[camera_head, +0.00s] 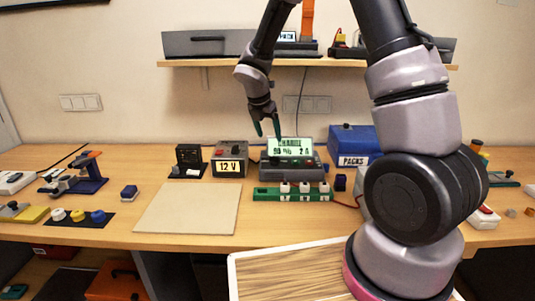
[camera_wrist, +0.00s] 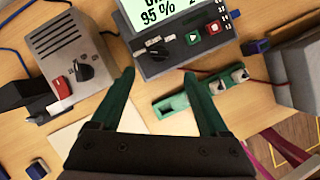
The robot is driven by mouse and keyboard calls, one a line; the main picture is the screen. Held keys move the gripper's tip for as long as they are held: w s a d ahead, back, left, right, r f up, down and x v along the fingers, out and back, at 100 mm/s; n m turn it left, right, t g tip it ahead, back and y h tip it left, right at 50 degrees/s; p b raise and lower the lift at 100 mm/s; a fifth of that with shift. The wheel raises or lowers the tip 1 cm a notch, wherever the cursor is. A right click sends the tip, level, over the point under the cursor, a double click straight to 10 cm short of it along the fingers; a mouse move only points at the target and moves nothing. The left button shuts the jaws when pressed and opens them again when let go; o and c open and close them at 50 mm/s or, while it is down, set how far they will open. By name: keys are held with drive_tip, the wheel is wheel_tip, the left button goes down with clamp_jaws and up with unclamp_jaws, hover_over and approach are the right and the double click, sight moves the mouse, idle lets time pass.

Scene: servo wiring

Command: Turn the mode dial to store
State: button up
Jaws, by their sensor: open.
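The charger (camera_head: 305,170) is a dark box on the table with a lit screen (camera_head: 291,146) that reads CHARGE and a percentage. In the wrist view the mode dial (camera_wrist: 158,47) is a small black knob below the screen, with small labels I cannot read around it. My gripper (camera_head: 268,130) is open and empty, pointing down above the left part of the charger. In the wrist view the dial lies just beyond and between the fingertips (camera_wrist: 160,76), apart from them. The dial's exact pointing direction is unclear.
A green start button (camera_wrist: 193,37) and a red button (camera_wrist: 213,27) sit right of the dial. The 12 V supply (camera_head: 229,158) with its own knob stands to the left. A green socket strip (camera_head: 268,194) lies in front; a blue PACKS box (camera_head: 350,140) stands behind right.

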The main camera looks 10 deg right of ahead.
sight(274, 157)
drive_tip(key=x, duration=1)
drive_tip(key=shift+w+d+f, duration=0.15)
drive_tip(key=shift+f, duration=0.2)
clamp_jaws()
